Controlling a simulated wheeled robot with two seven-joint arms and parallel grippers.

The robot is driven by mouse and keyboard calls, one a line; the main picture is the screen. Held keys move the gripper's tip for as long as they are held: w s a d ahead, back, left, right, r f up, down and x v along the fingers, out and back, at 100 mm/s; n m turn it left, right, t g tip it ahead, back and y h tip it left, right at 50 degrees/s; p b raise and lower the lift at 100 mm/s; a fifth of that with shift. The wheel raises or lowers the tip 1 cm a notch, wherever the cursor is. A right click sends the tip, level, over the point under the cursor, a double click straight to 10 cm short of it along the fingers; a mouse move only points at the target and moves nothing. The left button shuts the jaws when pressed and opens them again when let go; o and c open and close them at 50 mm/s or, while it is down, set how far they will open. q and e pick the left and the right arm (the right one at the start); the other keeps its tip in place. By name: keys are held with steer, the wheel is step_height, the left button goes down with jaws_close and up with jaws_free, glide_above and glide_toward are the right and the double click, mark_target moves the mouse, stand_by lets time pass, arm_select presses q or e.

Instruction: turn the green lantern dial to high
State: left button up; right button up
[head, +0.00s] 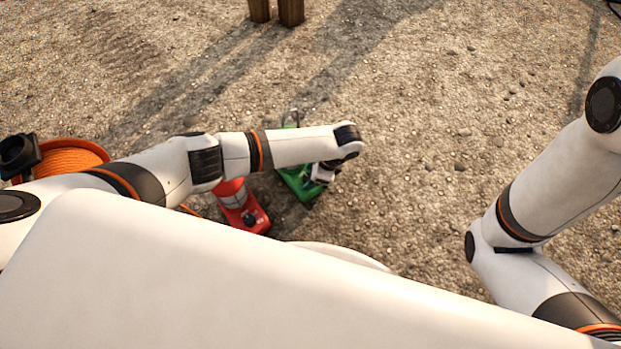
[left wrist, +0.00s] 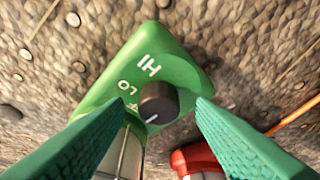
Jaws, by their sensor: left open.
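The green lantern (head: 298,184) is on the gravel, partly hidden under my left arm in the head view. In the left wrist view its green base (left wrist: 174,55) carries white HI and LO marks and a third small symbol. Its dark round dial (left wrist: 160,100) has a white line pointing down-left, away from HI and LO. My left gripper (left wrist: 162,110) is open, its teal fingers on either side of the dial with gaps visible. In the head view the left gripper (head: 322,174) is over the lantern. My right gripper is out of view.
A red lantern (head: 252,219) stands close to the left of the green one; its red edge (left wrist: 190,158) shows in the left wrist view. An orange cable reel (head: 72,157) is at far left. Wooden posts (head: 290,10) stand at the top. Gravel to the right is clear.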

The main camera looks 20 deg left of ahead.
arm_select(q)
steer(key=shift+a+f, duration=0.1)
steer(key=shift+f, duration=0.2)
